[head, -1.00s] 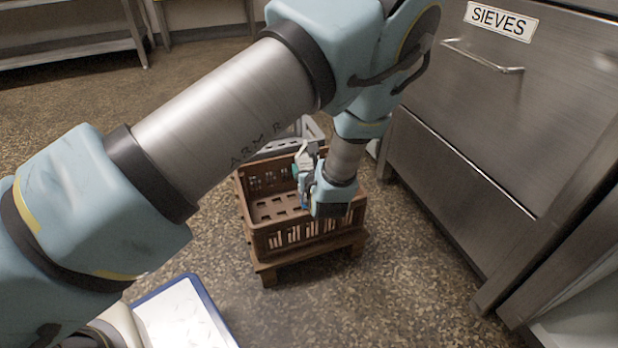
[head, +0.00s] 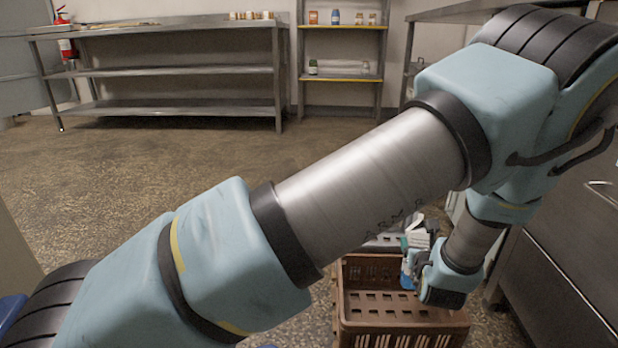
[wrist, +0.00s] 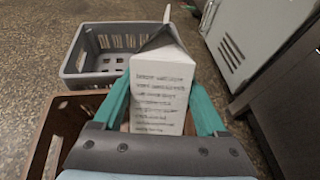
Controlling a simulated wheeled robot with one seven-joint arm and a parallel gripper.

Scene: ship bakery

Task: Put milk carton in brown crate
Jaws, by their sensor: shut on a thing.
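The milk carton (wrist: 162,85) is white with a gabled top and lines of dark print. It stands between the teal fingers of my gripper (wrist: 162,108), which is shut on it. In the head view, a small part of the carton (head: 418,239) shows beside my gripper (head: 411,266), at the right part of the brown crate (head: 400,327). The brown crate (wrist: 60,128) shows at lower left in the wrist view. The carton's base is hidden, so I cannot tell whether it touches the crate floor. The visible crate floor is empty.
A grey crate (wrist: 88,78) stands just beyond the brown one. A steel cabinet (head: 570,250) is close on the right. Steel shelving (head: 180,70) and a rack with jars (head: 340,45) stand at the back. The floor on the left is open.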

